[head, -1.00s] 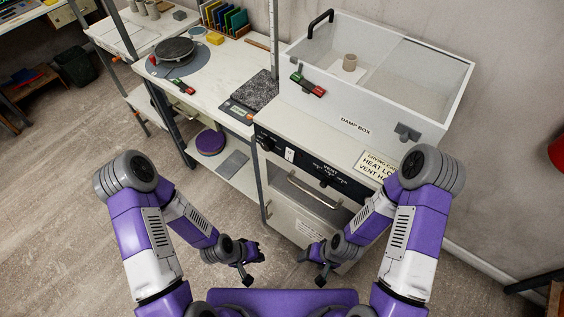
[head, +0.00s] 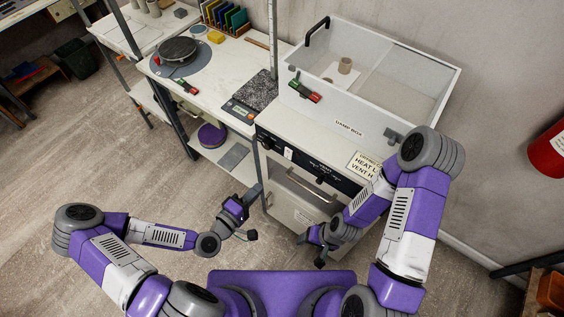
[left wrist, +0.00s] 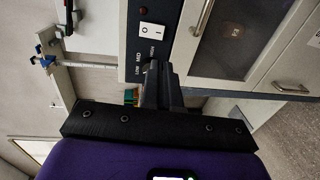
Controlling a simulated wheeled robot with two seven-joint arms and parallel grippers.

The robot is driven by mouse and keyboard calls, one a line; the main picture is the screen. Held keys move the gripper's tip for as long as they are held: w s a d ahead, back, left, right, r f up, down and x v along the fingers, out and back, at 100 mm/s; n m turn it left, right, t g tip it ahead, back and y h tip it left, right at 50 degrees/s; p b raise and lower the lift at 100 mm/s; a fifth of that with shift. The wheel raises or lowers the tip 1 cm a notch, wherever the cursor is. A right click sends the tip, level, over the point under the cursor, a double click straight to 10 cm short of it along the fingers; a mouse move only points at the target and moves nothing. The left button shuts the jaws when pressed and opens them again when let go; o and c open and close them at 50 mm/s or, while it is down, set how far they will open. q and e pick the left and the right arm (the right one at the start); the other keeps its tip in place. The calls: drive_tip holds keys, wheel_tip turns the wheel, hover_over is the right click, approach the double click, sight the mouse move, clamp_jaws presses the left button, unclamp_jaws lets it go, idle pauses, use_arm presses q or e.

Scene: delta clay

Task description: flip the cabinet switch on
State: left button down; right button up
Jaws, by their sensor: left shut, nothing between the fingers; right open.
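The cabinet switch is a white rocker (head: 288,154) at the left end of the cabinet's black control panel (head: 325,173). It also shows in the left wrist view as a white rocker (left wrist: 152,29) marked 0 and I; which side is pressed I cannot tell. My left gripper (head: 256,190) is shut and empty, in front of the cabinet's left edge, lower than the switch. In the left wrist view its fingers (left wrist: 152,72) point toward the panel, apart from the switch. My right gripper (head: 311,250) is open and empty, low before the cabinet.
A dark red lamp (left wrist: 149,12) sits beside the switch. The cabinet door has a metal handle (head: 306,190). A damp box (head: 350,128) stands on the cabinet top. A worktable (head: 215,78) adjoins on the left. The floor (head: 130,180) at left is clear.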

use_arm(q)
drive_tip(key=b, duration=0.4)
approach(288, 158)
drive_tip(key=x, duration=0.6)
drive_tip(key=shift+w+d, duration=0.15)
drive_tip(key=shift+w, duration=0.25)
